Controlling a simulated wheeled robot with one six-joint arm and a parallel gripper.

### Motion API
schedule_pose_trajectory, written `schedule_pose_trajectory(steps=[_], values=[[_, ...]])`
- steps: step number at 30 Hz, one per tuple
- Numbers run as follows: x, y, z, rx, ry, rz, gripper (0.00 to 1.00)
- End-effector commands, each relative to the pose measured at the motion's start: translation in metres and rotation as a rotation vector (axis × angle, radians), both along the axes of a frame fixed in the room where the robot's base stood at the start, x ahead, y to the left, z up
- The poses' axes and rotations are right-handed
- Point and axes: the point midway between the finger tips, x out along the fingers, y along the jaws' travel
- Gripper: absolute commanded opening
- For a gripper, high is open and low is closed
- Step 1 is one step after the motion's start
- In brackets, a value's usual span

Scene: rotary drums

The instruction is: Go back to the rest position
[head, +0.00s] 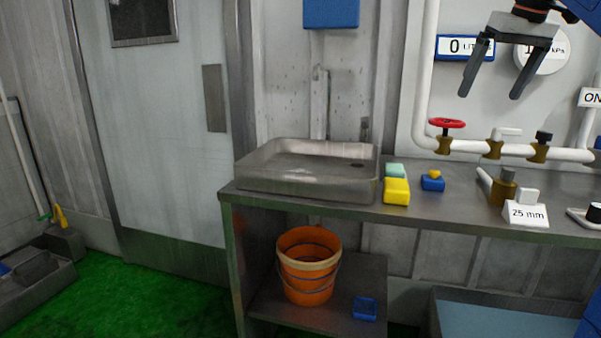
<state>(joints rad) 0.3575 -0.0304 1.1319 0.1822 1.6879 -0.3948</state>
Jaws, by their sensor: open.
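My gripper (490,82) shows at the upper right in the head view. Its two dark fingers point down and stand well apart, with nothing between them. It hangs in front of the wall panel, above the valves and the counter, and touches nothing that I can see. It partly covers the blue-framed sign reading 0 (452,46) and the round white gauge (545,55). Part of my arm shows at the top right corner.
The counter (420,219) bears a sink (300,185), sponges (396,192), a small blue item (432,184), a brass fitting (502,192) and a 25 mm sign (526,214). A red-wheeled valve (446,123) sits on white pipes. An orange bucket (306,284) stands below. Green floor (130,295) is clear.

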Motion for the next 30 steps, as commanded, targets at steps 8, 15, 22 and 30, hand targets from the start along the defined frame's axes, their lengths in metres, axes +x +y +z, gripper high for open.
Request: schedule_pose_trajectory(steps=[8,15,22,30], values=[[-0.054,0.052,-0.071,0.004,0.002,-0.038,1.0],[-0.108,0.088,-0.15,0.001,0.001,-0.065,1.0],[-0.168,0.114,-0.239,-0.005,-0.005,-0.083,1.0],[-0.241,0.135,-0.356,-0.013,-0.014,-0.089,1.0]])
